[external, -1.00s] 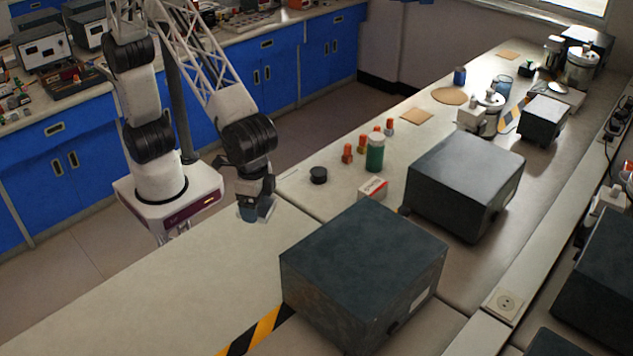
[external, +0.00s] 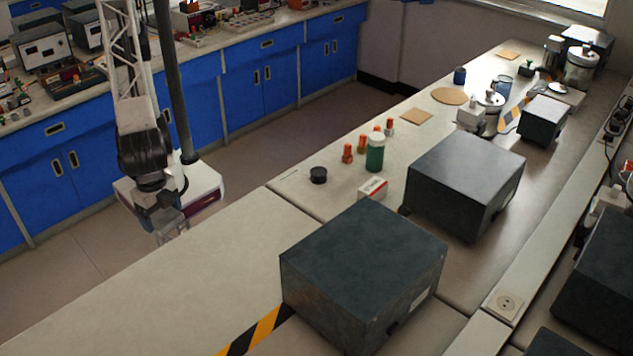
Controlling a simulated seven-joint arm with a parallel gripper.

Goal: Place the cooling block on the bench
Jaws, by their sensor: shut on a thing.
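My gripper (external: 170,222) is at the left, in front of my white base and at the near-left edge of the bench (external: 200,280). It points down and is shut on a small grey-blue piece, which I take to be the cooling block (external: 168,214). The fingers and wrist hide much of the block, so its full shape cannot be made out. I cannot tell from this view how high it is held or whether it is over the bench top or just beyond its edge.
A large dark grey box (external: 365,255) stands on the bench, with another (external: 465,180) behind it. A black lid (external: 318,175), a green bottle (external: 375,155), orange-capped vials (external: 347,153) and a small red-white box (external: 372,188) stand farther back. The bench's left front is clear.

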